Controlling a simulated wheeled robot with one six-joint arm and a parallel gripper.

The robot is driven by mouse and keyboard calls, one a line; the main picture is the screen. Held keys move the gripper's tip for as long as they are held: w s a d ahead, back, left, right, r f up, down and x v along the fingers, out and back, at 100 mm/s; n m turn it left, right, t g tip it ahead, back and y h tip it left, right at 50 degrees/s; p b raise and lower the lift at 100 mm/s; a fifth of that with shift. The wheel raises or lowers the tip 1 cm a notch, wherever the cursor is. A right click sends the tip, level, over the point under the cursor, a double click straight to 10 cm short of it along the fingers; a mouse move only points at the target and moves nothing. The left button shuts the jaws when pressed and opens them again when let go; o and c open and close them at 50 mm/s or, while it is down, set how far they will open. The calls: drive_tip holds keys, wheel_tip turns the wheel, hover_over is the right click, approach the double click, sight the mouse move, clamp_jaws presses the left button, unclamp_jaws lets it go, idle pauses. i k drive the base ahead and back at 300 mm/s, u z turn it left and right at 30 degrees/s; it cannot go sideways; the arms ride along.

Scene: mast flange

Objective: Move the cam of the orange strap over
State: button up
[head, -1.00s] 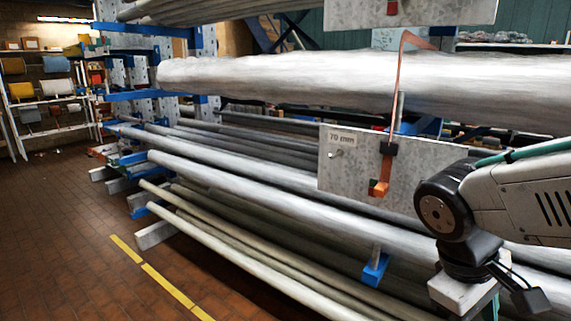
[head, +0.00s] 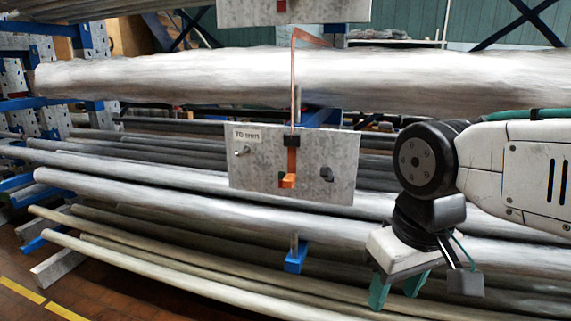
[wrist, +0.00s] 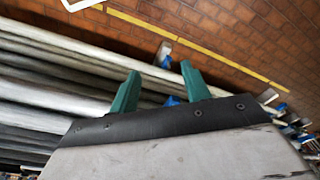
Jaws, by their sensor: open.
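The orange strap (head: 293,90) runs over the large upper pole and down onto a grey metal plate (head: 333,163) marked "70 mm". A dark buckle (head: 291,141) sits on the strap near the plate's top edge. The orange cam (head: 288,181) is lower on the plate, at the strap's lower end. My gripper (head: 398,292) is to the right of and below the plate, apart from it, pointing down. Its two green fingers are spread with nothing between them, as the wrist view (wrist: 158,88) also shows. The strap and cam are not in the wrist view.
The thick upper pole (head: 180,75) crosses behind the strap. Several long poles (head: 150,195) lie on the rack below. A second plate (head: 330,12) hangs above. A blue bracket (head: 296,258) sticks out below the plate. A peg (head: 243,150) stands on the plate's left.

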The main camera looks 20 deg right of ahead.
sight(326, 172)
drive_tip(key=z, duration=0.25)
drive_tip(key=k, duration=1)
drive_tip(key=u, duration=2.05)
drive_tip(key=i, duration=0.75)
drive_tip(key=z, duration=2.4)
